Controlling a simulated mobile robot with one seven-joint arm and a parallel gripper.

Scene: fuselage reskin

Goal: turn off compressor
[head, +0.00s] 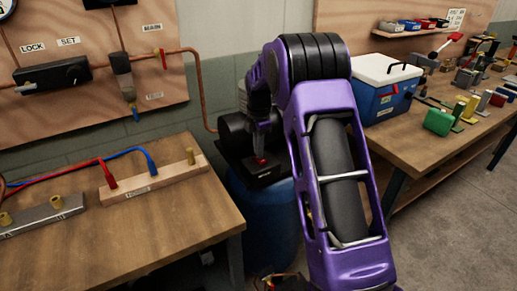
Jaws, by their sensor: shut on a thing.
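The compressor (235,136) looks like a black machine on top of a blue drum-shaped body (262,215), standing between the two benches. A small red part (261,161), which looks like its switch, sits on the black top. My gripper (260,157) points down from my purple arm and is shut on this red part. The fingertips are small and dark here. Which way the switch is set cannot be told. My arm hides the right side of the compressor.
The left bench (180,225) carries a wooden block (150,176) with red and blue hoses. A wall panel (165,85) with copper pipes is behind it. The right bench (440,125) holds a blue cooler (378,100) and several tools. Floor is free at lower right.

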